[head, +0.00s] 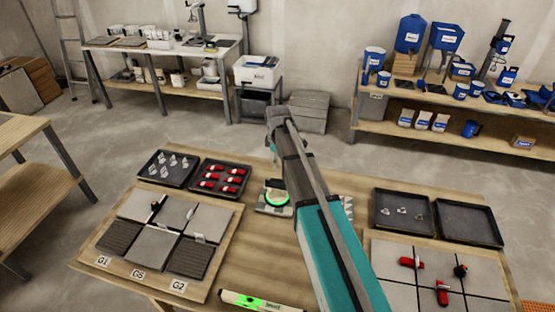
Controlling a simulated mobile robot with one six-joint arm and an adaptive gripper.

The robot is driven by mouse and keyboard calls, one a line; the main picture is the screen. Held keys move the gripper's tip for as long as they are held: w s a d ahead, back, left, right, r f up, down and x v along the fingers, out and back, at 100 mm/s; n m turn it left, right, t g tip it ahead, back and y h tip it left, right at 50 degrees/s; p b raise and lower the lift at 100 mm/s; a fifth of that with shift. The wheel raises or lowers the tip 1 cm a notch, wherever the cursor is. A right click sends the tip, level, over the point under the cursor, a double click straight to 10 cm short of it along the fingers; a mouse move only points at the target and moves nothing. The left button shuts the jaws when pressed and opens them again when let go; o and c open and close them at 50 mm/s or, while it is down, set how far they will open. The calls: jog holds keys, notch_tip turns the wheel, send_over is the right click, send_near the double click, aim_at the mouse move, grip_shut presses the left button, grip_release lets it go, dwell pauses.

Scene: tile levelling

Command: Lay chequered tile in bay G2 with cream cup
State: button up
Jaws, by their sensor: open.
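A wooden board (222,262) lies on the left of the near table, with labels G1, G5 and G2 along its front edge. Bay G2 (188,257), behind the G2 label (179,286), shows a dark ribbed surface. Bay G1 (120,237) looks the same, and G5 (150,247) holds a plain grey square. Light grey tiles (175,213) fill the row behind. I cannot make out a chequered tile or a cream cup. My arm crosses the middle of the view; my gripper is hidden.
Behind the board are a tray (168,168) of pale clips and a tray (220,179) of red pieces. A green-ringed device (275,198) stands beside my arm. Right are two dark trays (470,223) and a tiled panel (400,283) with red tools. A green-lit level (262,301) lies in front.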

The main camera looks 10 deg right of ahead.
aim_at(277, 181)
jog(key=shift+f+b, duration=6.7)
jog(key=shift+f, duration=0.1)
grip_shut()
